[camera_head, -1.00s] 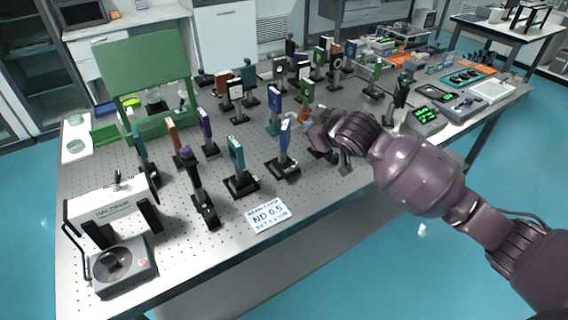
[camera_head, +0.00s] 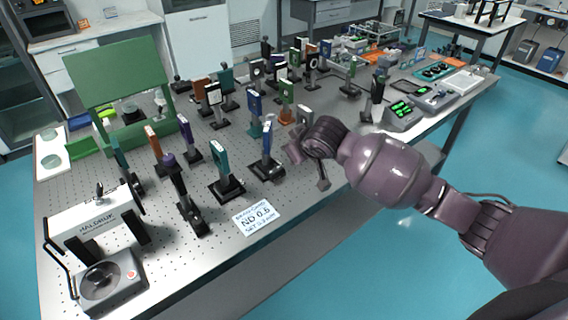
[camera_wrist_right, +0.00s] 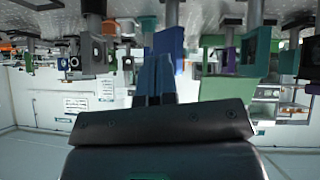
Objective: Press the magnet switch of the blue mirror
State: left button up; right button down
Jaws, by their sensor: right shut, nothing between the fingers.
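A blue upright mirror mount (camera_head: 266,150) stands on a black base (camera_head: 265,170) near the front middle of the table. A second blue mount (camera_head: 254,104) stands on a teal post farther back, so I cannot tell from looks alone which is the blue mirror. The magnet switch is too small to make out. My right gripper (camera_head: 306,168) is just right of the front blue mount, apart from it in the head view. In the upside-down right wrist view its fingers (camera_wrist_right: 154,84) are shut and empty, with a blue plate (camera_wrist_right: 168,44) beyond them. My left gripper is not in view.
A teal mount (camera_head: 221,165) stands left of the front blue mount. A white ND 0.5 card (camera_head: 256,217) lies at the front edge. An orange-based green mount (camera_head: 287,98) and several others crowd behind. A green panel (camera_head: 122,88) stands at the left.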

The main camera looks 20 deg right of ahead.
jog(key=b, duration=0.1)
send_over(280, 165)
jog(key=s, duration=0.2)
notch_tip(280, 165, down, 6)
jog(key=shift+f, duration=0.25)
jog(key=shift+d+f, duration=0.2)
jog(key=shift+f, duration=1)
jog(key=shift+d+f, duration=0.1)
jog(key=shift+f, duration=0.55)
jog(key=shift+f, duration=0.1)
jog(key=shift+d+f, duration=0.1)
jog(key=shift+f, duration=0.15)
jog(key=shift+r, duration=0.1)
